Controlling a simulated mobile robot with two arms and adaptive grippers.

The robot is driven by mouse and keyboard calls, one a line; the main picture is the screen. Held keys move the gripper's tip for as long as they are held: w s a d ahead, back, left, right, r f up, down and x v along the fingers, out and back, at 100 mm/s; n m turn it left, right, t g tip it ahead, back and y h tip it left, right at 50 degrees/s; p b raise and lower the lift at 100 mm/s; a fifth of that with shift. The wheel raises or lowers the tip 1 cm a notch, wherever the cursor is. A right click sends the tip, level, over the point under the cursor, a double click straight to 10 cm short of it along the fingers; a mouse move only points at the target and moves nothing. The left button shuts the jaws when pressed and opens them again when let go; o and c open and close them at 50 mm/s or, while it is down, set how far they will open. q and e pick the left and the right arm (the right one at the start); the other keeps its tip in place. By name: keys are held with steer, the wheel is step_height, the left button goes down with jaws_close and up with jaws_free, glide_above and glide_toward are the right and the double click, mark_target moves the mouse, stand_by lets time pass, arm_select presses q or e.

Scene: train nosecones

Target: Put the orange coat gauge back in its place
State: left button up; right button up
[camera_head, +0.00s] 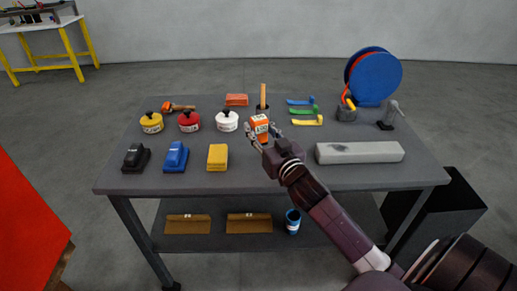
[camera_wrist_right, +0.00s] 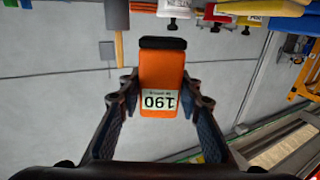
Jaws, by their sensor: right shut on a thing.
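The orange coat gauge (camera_head: 260,126) has a white label and a dark end. My right gripper (camera_head: 262,134) is shut on it over the middle of the grey table (camera_head: 286,183), between the white pot and the yellow tool. In the right wrist view the gauge (camera_wrist_right: 162,70) sits between the two fingers of the gripper (camera_wrist_right: 161,92), with its label reading 190 upside down. How high it is above the tabletop I cannot tell. My left gripper is not in view.
Yellow (camera_head: 151,124), red (camera_head: 189,122) and white (camera_head: 227,122) pots stand left. Black, blue and yellow blocks (camera_head: 217,158) lie in front. A grey bar (camera_head: 359,152) and a blue reel (camera_head: 376,78) are right.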

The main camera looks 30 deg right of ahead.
step_height(320, 180, down, 3)
steer(key=shift+r, duration=0.1)
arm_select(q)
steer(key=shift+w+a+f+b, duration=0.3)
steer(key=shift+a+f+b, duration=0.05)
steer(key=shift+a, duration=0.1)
arm_select(e)
steer(key=shift+f, duration=1.9)
steer(key=shift+f, duration=0.2)
steer(key=o, duration=1.3)
steer(key=shift+c, duration=0.2)
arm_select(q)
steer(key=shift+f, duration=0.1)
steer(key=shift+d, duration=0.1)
arm_select(e)
steer(key=shift+r, duration=0.1)
